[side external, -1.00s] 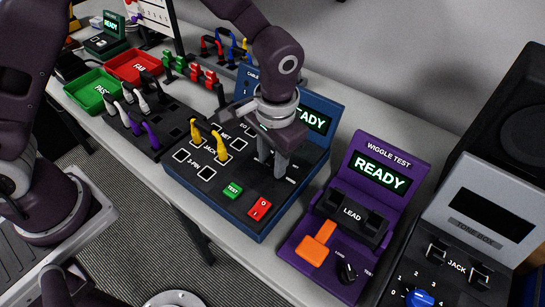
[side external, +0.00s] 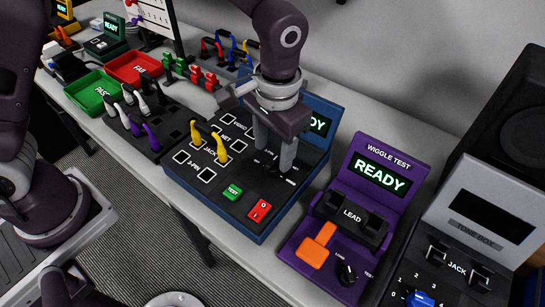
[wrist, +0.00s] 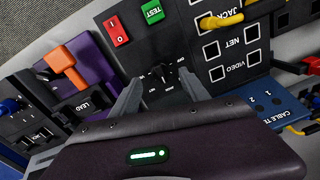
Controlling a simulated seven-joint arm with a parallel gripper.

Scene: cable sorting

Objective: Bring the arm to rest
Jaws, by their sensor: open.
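My gripper (side external: 272,160) hangs over the right part of the dark cable tester panel (side external: 245,215). Its two fingers are spread apart with nothing held between them. In the wrist view my gripper (wrist: 160,88) has its fingers on either side of a small black knob (wrist: 160,73) on that panel. I cannot tell whether the fingertips touch the panel. A yellow cable (side external: 221,148) stands in the JACK sockets to the left of my gripper.
The purple wiggle tester (side external: 310,215) reading READY and the grey tone box (side external: 490,205) stand to the right. A green tray (side external: 85,85), a red tray (side external: 135,65) and a black rack (side external: 165,155) with white and purple cables lie to the left.

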